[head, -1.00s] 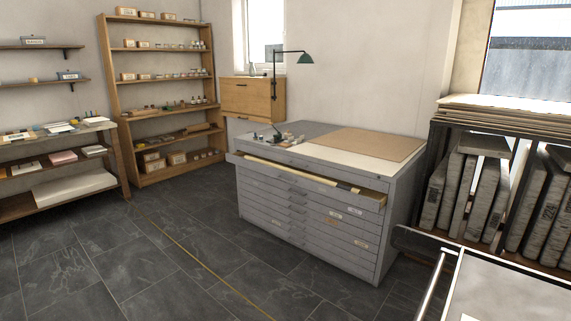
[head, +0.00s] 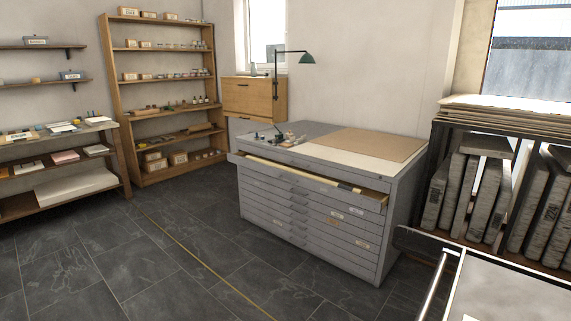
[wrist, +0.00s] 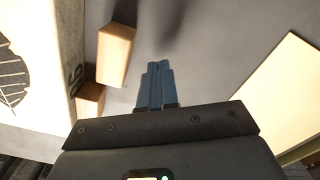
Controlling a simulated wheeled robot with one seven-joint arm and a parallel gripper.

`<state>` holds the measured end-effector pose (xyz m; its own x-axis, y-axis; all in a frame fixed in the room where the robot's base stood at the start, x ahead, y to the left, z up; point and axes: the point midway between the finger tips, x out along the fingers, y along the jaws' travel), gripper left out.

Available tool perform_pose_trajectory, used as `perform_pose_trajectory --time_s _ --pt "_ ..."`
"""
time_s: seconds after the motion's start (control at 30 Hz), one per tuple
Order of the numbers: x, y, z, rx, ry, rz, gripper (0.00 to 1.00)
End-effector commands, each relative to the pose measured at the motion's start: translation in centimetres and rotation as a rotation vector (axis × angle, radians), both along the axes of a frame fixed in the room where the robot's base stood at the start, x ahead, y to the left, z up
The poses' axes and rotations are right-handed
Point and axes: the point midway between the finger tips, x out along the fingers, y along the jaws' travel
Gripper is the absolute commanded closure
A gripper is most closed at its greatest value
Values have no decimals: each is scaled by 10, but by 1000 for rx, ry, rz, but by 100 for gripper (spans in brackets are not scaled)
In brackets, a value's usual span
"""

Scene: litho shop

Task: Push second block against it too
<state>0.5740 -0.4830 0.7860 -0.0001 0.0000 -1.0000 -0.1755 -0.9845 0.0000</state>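In the wrist view my gripper (wrist: 158,68) has its two blue fingers together, with nothing seen between them. It is over a grey surface, to the right of two wooden blocks. The nearer block (wrist: 90,101) appears to touch the edge of a pale, thick slab (wrist: 52,60) at the left, which bears a dark drawing and lettering. The other block (wrist: 116,54) stands farther up the picture, with a narrow gap between it and the slab. My fingers are apart from both blocks. The head view does not show my gripper, and the blocks cannot be made out there.
A pale sheet or board (wrist: 275,90) lies right of my gripper in the wrist view. In the head view a grey drawer cabinet (head: 300,215) has its top drawer (head: 300,176) partly open. A rack of slabs (head: 480,185) stands at right. The tiled floor (head: 130,260) is clear.

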Motion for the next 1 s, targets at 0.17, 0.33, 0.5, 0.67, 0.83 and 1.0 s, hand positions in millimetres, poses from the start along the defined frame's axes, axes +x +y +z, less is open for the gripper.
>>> perform_pose_trajectory --time_s 0.17,0.33,0.5,0.67,0.83,1.0 --pt "0 0 -1 0 0 0 100" --pt "0 0 -5 0 0 0 100" --pt "0 0 -10 1 0 0 100" --pt "0 0 -14 1 1 0 100" --pt "0 0 -16 1 0 -1 100" --pt "-2 -2 -15 0 0 -1 100"
